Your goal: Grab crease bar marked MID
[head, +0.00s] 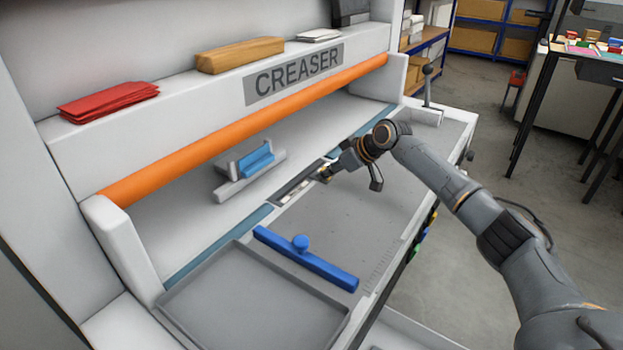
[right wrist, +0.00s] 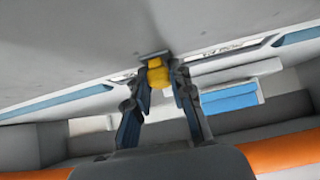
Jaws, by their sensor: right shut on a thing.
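The crease bar (head: 291,192) is a narrow dark and pale strip lying along the slot of the creaser bed. In the right wrist view the strip (right wrist: 225,48) carries small lettering that I cannot read, so I cannot confirm MID. My right gripper (head: 327,175) is at the right end of the strip. In the right wrist view its fingers (right wrist: 159,77) are shut on a yellow tab (right wrist: 159,70) at the strip. I cannot tell whether the strip is lifted. My left gripper is not in view.
A blue bar with a round knob (head: 325,271) lies in front of the slot, beside a grey tray (head: 168,304). A light holder with a blue block (head: 257,159) stands behind the slot. The orange roller (head: 245,130) runs above. The right part of the bed is clear.

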